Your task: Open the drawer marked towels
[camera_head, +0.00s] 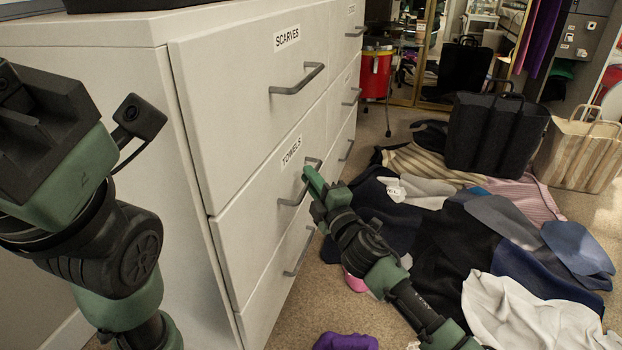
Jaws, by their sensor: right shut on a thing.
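The towels drawer (255,203) is the middle drawer in the near column of a white dresser (190,110), with a "TOWELS" label (291,151) on its front. It looks closed, flush with its neighbours. My right gripper (311,178) is at this drawer's grey bar handle (290,201) and is shut on it; the fingers hide part of the handle. My left arm (75,190) stands at the left beside the dresser's side, and its gripper's fingertips do not show.
The scarves drawer (250,95) is above and another drawer (275,270) below. Clothes (440,245) lie heaped on the floor at right. Purple cloth (345,341) lies in front.

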